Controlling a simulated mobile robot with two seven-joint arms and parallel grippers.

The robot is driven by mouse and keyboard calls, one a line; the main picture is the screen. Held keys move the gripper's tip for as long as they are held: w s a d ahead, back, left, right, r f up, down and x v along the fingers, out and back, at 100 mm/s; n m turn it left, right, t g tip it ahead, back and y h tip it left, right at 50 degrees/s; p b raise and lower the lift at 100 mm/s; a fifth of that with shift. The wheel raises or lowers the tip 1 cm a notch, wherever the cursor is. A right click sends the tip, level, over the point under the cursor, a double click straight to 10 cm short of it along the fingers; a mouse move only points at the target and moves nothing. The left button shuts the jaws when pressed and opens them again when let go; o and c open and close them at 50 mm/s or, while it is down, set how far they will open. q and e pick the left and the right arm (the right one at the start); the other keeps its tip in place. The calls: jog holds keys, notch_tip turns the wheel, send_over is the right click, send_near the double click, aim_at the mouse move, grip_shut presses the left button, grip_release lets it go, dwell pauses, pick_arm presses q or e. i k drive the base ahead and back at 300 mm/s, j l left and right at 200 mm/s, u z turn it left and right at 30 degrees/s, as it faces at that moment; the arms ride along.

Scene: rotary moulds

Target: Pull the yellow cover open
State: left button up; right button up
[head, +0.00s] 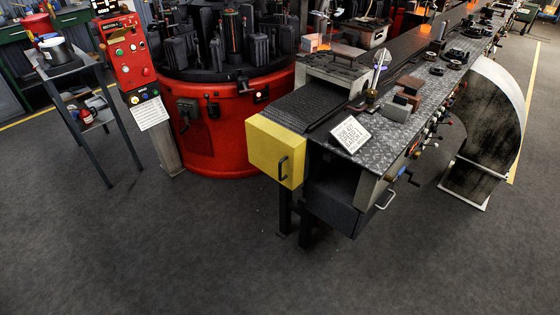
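The yellow cover (268,148) is a box-like panel at the near left end of the long conveyor table (395,115). A dark bar handle (283,169) sits on its right part. The cover appears shut against the end of the table, below the dark belt (308,104). Neither of my grippers shows in the head view, and nothing touches the cover or its handle.
A red rotary machine (225,130) with dark moulds stands left of the cover. A red control post (126,58) and a small grey shelf (78,68) are further left. A curved dark guard (485,120) stands at right. The near floor (190,250) is clear.

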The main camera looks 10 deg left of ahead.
aim_at(279, 152)
jog(key=i+j+u, duration=0.1)
jog(key=i+j, duration=0.15)
jog(key=i, duration=0.3)
jog(key=i+j+u, duration=0.1)
jog(key=i, duration=0.45)
jog(key=j, duration=0.1)
